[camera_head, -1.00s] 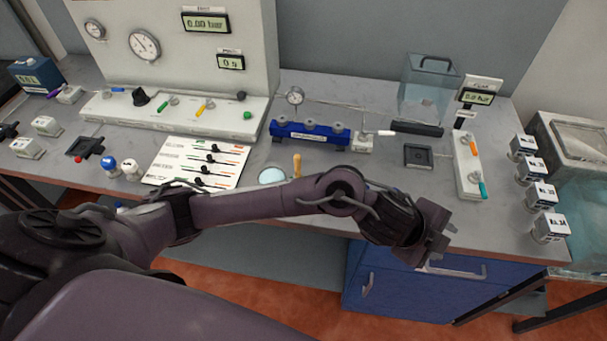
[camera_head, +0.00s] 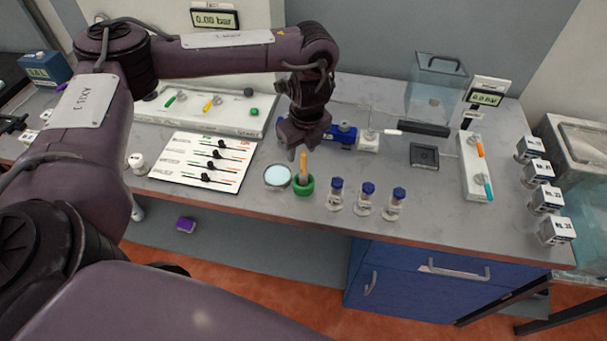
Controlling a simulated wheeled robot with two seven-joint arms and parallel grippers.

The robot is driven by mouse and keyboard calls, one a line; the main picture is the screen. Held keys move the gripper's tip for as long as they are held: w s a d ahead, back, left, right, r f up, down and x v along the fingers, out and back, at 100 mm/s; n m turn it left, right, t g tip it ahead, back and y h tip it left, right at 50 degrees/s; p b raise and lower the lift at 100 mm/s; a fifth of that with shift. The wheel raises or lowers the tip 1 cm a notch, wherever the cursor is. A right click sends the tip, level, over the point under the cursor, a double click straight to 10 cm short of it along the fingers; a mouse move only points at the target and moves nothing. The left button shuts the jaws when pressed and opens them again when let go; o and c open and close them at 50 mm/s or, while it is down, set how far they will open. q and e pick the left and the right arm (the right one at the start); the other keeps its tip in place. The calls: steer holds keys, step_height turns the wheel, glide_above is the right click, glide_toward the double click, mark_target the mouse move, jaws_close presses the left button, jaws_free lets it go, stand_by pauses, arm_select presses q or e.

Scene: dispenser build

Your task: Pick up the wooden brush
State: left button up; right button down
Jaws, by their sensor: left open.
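The wooden brush (camera_head: 303,165) stands upright in a green round holder (camera_head: 303,186) near the front edge of the bench. Only its wooden handle shows; its lower end is hidden in the holder. My left gripper (camera_head: 298,155) is open and points down at the top of the handle, just above or around it. I cannot tell whether the fingers touch the handle. My right gripper is not in view.
A round pale dish (camera_head: 277,177) sits just left of the holder. Several blue-capped vials, one a vial here (camera_head: 335,194), stand to the right. A blue valve block (camera_head: 343,134) is behind the gripper. A purple object (camera_head: 186,225) lies below the bench.

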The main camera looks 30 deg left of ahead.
mark_target(303, 162)
arm_select(q)
steer(key=f, duration=0.3)
steer(key=shift+w+f, duration=0.2)
steer(key=shift+f, duration=0.05)
steer(key=shift+w+a+f+p, duration=0.15)
steer(key=shift+f+p, duration=0.15)
steer(key=shift+f, duration=0.95)
jaws_close()
